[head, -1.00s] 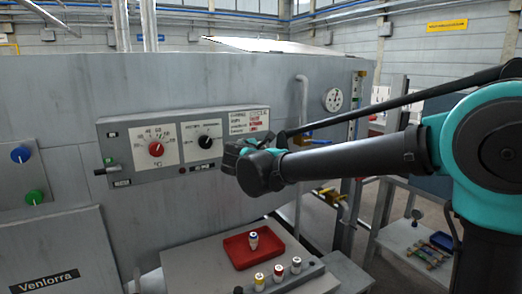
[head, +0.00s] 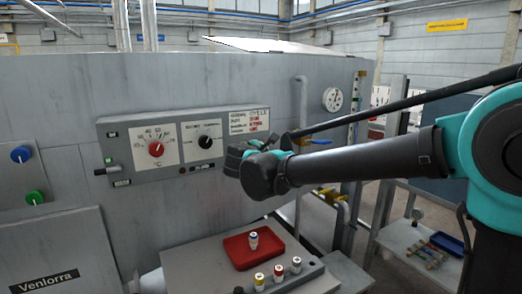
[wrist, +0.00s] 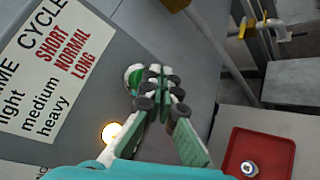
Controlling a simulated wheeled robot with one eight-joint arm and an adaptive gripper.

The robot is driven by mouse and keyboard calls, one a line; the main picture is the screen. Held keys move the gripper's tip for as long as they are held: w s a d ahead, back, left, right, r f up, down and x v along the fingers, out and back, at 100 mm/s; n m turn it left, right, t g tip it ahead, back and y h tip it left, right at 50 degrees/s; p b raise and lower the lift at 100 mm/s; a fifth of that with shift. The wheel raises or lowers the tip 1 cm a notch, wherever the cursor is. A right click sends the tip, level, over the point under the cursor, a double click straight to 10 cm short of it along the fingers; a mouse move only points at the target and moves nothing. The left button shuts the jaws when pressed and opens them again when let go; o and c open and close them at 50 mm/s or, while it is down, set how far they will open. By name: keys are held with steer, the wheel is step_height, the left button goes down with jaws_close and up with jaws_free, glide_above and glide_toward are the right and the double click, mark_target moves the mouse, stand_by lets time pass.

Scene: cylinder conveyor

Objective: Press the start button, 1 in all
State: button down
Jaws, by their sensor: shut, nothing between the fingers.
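The green start button (wrist: 131,77) shows in the wrist view on the grey panel face, partly covered by my fingertips. My gripper (wrist: 158,84) is shut and empty, its fingertips right at the button's right side in the picture. I cannot tell whether they touch it. In the head view my gripper (head: 233,158) is at the right end of the control panel (head: 128,152) and hides the button there.
A glowing lamp (wrist: 111,132) sits below the button in the wrist view. The panel carries a red dial (head: 156,149) and a black dial (head: 205,142). Below is a red tray (head: 238,252) holding a small cylinder (head: 253,241); several more cylinders stand in front.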

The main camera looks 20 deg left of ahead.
steer(key=s+d, duration=0.3)
steer(key=shift+s+d, duration=0.1)
steer(key=shift+d, duration=0.3)
stand_by(0.3)
stand_by(0.6)
